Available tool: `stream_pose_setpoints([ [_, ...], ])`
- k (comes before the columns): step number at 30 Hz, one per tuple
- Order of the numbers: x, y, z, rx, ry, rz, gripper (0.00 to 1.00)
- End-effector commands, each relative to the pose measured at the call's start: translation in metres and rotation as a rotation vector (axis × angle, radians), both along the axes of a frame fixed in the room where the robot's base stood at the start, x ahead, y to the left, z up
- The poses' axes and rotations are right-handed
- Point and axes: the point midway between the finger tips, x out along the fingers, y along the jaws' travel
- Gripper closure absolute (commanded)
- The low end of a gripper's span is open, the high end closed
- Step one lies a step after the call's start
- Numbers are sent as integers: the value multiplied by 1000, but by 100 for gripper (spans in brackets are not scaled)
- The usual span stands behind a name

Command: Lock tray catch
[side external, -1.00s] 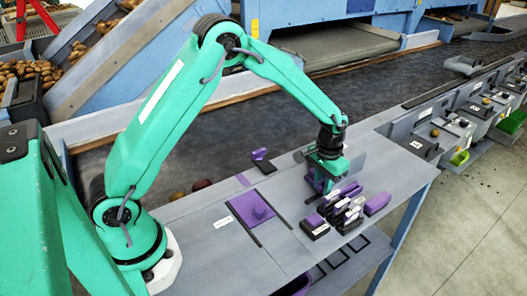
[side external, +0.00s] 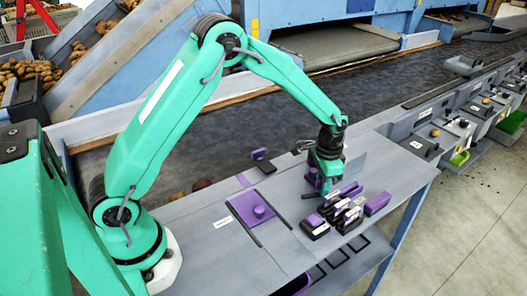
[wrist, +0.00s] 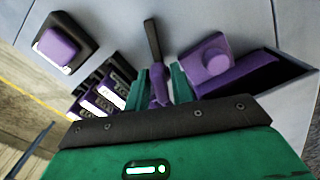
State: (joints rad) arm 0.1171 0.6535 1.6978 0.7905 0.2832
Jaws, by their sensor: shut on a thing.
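In the wrist view, the two green fingers of my gripper (wrist: 162,88) are closed around a small purple grip. A dark bar (wrist: 152,40) sticks out from it, away from my wrist; I take this to be the tray catch. To its right is a purple block with a round knob (wrist: 208,58), beside a dark opening with a purple wall. In the side view, my gripper (side external: 326,178) is low over the right part of the bench, and it hides most of the grip.
Several black-and-purple pieces with white labels (side external: 345,212) stand close in front of my gripper. A purple plate with a knob (side external: 250,208) lies between dark rails to its left. The grey bench top (side external: 245,262) is clear at the front left. A conveyor belt (side external: 250,125) runs behind.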

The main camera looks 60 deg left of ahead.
Motion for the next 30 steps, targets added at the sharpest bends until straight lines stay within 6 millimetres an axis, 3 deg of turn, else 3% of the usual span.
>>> stream_pose_setpoints([
  [18, 0, 0, 1, 0, 0, -448, 91],
  [30, 0, 0, 1, -1, -1, -474, 91],
])
